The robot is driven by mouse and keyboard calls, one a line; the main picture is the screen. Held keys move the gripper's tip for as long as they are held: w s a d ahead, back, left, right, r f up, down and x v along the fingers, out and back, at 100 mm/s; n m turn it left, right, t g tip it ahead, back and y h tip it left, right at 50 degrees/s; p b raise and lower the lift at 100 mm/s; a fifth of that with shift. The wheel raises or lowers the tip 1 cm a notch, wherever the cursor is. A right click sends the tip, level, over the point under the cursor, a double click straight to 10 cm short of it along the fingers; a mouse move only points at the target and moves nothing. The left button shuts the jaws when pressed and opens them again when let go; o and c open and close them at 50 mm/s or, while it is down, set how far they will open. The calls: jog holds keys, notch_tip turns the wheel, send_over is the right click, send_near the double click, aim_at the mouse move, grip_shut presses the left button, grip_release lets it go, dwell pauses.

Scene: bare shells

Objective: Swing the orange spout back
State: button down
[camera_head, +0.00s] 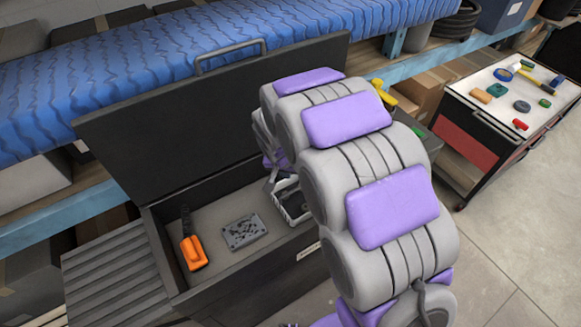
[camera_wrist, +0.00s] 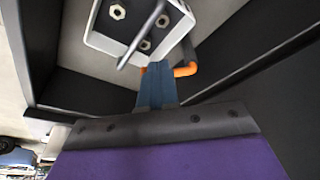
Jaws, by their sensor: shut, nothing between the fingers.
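In the wrist view, an orange bent piece (camera_wrist: 187,69), which looks like the spout, shows beside the tip of my gripper (camera_wrist: 157,68). It is partly hidden behind the fingers, and a dark grey rod or pipe runs up from it. My gripper is shut and empty. Its blue-grey fingers overlap the orange piece in the picture; I cannot tell whether they touch it.
An open dark box (camera_head: 163,228) holds a white basket (camera_head: 291,206) of nuts, a dark plate (camera_head: 243,232) and an orange-handled tool (camera_head: 193,252). The basket also shows in the wrist view (camera_wrist: 104,42), close to my fingers. A tool cart (camera_head: 480,125) stands right, with clear floor before it.

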jog(key=w+d+f, duration=0.1)
jog(key=w+f, duration=0.3)
jog(key=w, duration=0.1)
jog(key=shift+w+d+f+n, duration=0.15)
jog(key=shift+d+n, duration=0.2)
jog(key=shift+n, duration=0.05)
dwell(0.5)
